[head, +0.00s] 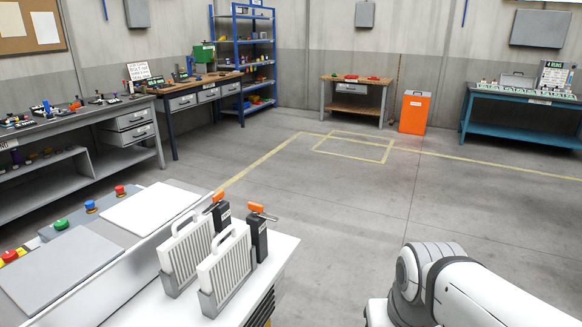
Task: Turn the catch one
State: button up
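Two dark upright posts with orange levers stand at the right end of the white bench. The farther orange lever (217,197) sits on its post (223,216). The nearer orange lever (256,208) sits on its post (258,236), with a small metal piece sticking out to the right. These look like the catches; I cannot tell which is catch one. Two white ribbed panels with handles stand beside them, one farther (186,252) and one nearer (225,268), in grey holders. My gripper is out of view; only my white arm shows at bottom right.
The white bench (276,262) has a raised edge on its left. Beyond it, a console holds red, blue and green buttons (62,224). Work tables, a blue shelf (244,50) and an orange cabinet (414,112) stand along the walls. The grey floor between is clear.

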aim_at(257, 210)
jog(key=u, duration=0.25)
jog(key=i, duration=0.95)
jog(key=z, duration=0.3)
